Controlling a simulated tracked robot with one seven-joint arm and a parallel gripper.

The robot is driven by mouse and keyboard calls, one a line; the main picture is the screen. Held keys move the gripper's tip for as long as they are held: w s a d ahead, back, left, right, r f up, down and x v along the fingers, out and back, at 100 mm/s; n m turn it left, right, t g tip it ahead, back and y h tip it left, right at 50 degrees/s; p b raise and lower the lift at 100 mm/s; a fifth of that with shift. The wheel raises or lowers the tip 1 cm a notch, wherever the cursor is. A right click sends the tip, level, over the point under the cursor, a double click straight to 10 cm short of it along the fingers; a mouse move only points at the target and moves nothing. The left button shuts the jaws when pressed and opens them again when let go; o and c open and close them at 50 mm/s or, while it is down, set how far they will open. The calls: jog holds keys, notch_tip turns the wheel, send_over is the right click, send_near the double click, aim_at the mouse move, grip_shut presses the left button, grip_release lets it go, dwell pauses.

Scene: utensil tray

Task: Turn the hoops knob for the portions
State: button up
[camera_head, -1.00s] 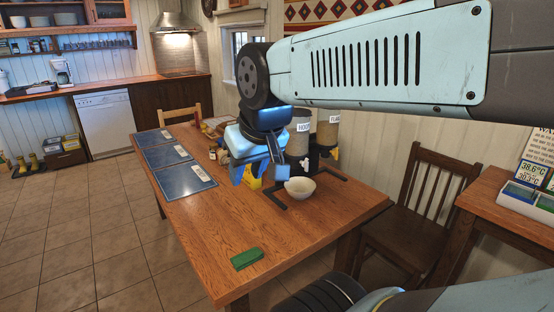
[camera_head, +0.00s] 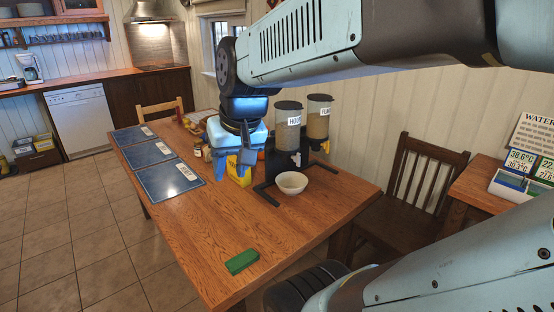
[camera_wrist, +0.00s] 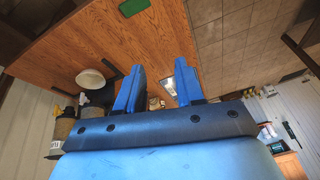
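The dispenser stands at the table's right side in the head view, with a hoops canister (camera_head: 287,132) on the left and a flakes canister (camera_head: 318,124) on the right. A small pale part (camera_head: 297,158) below the hoops canister looks like its knob; details are too small to tell. A white bowl (camera_head: 291,182) sits in front of the dispenser and looks empty. It also shows in the wrist view (camera_wrist: 90,78). My gripper (camera_head: 233,175) is left of the dispenser, above the table, apart from it. In the wrist view my gripper (camera_wrist: 160,72) is open and empty.
Three dark blue mats (camera_head: 168,178) lie along the table's left edge. A green block (camera_head: 242,261) lies near the front. A chair (camera_head: 424,188) stands right of the table. The table's front middle is clear.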

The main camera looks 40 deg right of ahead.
jog(key=w+d+f+m+g+y, duration=0.2)
jog(key=w+d+f+m+y, duration=0.2)
jog(key=w+f+m, duration=0.3)
jog(key=m+t+h, duration=0.3)
jog(key=m+t, duration=1.3)
jog(key=m, duration=1)
send_near(300, 159)
jog(key=w, duration=0.8)
jog(key=shift+w+a, duration=0.25)
jog(key=shift+a, duration=0.1)
